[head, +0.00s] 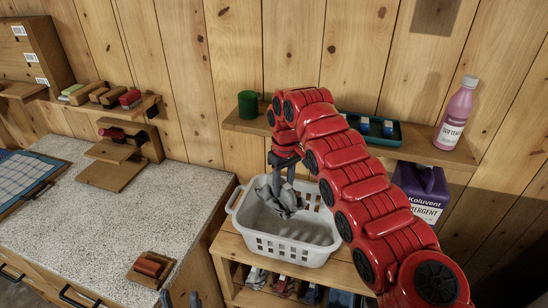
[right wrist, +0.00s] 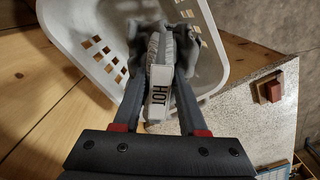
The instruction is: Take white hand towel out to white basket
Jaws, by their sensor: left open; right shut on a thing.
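The white basket (head: 300,247) stands on a wooden shelf unit, with slotted walls and an open top. My right gripper (head: 283,188) reaches down over the basket and is shut on a light grey cloth (head: 279,199). The cloth hangs crumpled at the basket's opening; I cannot tell if it touches the floor of the basket. In the right wrist view the basket (right wrist: 83,50) lies behind the cloth (right wrist: 185,40), and a white label reading HOT shows between the fingers. My left gripper (head: 180,299) is open at the bottom edge, mostly out of view.
A wall shelf (head: 250,124) behind the basket holds a green cup (head: 248,104), a teal tray (head: 400,138) and a pink bottle (head: 456,115).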

